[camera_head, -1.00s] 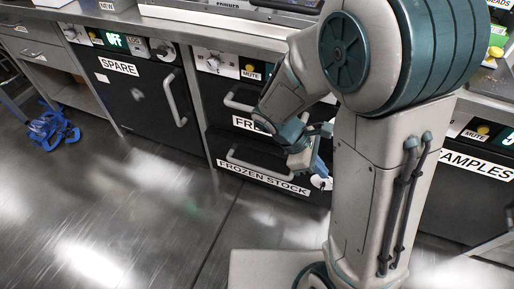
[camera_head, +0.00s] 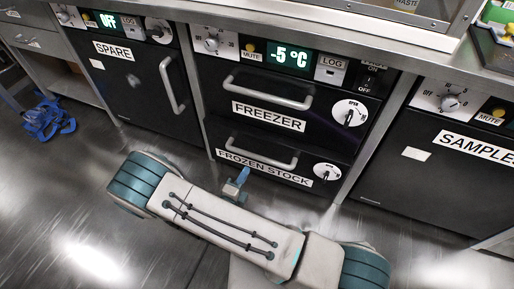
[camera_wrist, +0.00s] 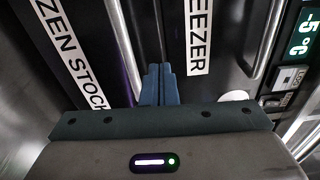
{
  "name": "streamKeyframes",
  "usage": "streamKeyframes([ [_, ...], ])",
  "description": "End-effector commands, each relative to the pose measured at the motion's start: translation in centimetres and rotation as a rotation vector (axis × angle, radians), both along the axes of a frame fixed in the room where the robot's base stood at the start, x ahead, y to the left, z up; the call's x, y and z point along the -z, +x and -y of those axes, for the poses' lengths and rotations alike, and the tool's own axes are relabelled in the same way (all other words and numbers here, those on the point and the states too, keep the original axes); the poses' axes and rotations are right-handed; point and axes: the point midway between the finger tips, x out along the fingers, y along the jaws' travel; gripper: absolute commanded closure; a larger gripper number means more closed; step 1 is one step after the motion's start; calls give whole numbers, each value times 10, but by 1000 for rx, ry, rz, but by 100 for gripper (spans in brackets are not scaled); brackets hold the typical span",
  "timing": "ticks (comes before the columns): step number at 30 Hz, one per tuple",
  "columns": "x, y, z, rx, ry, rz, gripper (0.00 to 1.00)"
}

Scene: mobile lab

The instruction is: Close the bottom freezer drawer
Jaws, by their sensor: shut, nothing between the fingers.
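The bottom freezer drawer (camera_head: 222,137) is black, with a grey bar handle (camera_head: 262,158), a FROZEN STOCK label and a white dial at its right. It looks flush or nearly so with the cabinet; I cannot tell whether a small gap is left. The lower handle (camera_wrist: 123,45) runs left of the fingers there.
The upper FREEZER drawer (camera_head: 315,128), with its own handle, sits above under a -5 °C display (camera_head: 291,57). A SPARE unit (camera_head: 140,80) stands left and a SAMPLES unit (camera_head: 420,185) right. Blue straps (camera_head: 48,118) lie on the floor at far left.

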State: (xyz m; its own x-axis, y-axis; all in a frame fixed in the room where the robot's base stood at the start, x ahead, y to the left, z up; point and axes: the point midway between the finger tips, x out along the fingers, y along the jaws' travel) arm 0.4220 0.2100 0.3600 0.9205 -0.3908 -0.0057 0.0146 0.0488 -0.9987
Motion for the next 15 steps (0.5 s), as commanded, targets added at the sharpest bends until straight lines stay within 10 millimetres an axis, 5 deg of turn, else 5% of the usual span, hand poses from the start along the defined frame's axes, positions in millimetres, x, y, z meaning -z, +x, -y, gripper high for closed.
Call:
streamKeyframes([
  [7,12,8,-5,-56,-54,-12,100],
  [15,15,58,15,-50,-50,-12,100],
])
